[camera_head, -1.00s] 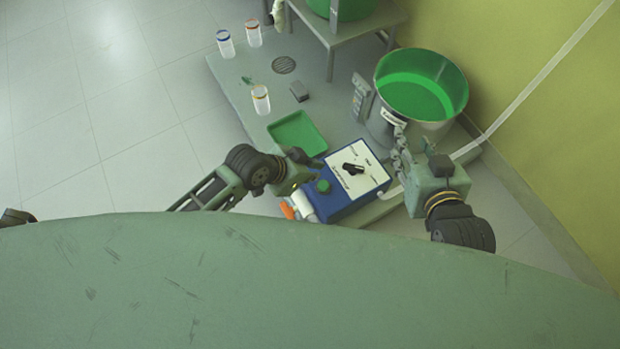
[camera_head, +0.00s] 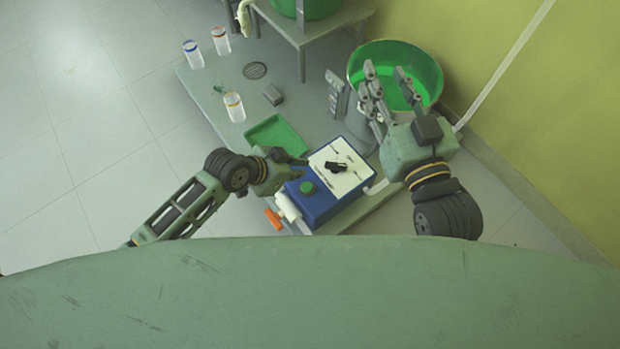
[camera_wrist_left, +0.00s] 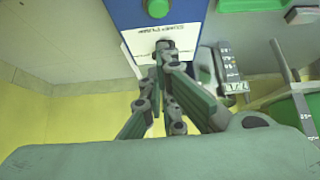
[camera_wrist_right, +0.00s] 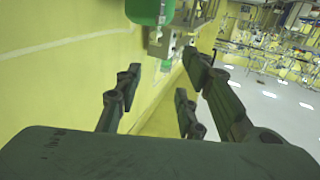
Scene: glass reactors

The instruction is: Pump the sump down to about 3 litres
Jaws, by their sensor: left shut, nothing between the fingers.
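The sump pump box (camera_head: 325,195) is blue with a white top panel, a black selector knob (camera_head: 337,167) and a green button (camera_head: 307,187). Its label and button (camera_wrist_left: 158,8) show in the left wrist view. My left gripper (camera_head: 302,160) is shut and empty, fingertips close to the panel; I cannot tell if they touch it. A round metal tub (camera_head: 438,72) holds green liquid (camera_head: 395,97), apparently the sump. A marked level scale (camera_head: 336,95) stands beside it, also in the left wrist view (camera_wrist_left: 230,70). My right gripper (camera_head: 387,90) is open and empty, in front of the tub.
A green tray (camera_head: 277,134), a dark block (camera_head: 273,95) and a drain (camera_head: 255,70) are on the grey platform. A metal stand (camera_head: 315,35) holds a green vessel behind. A yellow wall (camera_head: 520,120) closes the right side.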

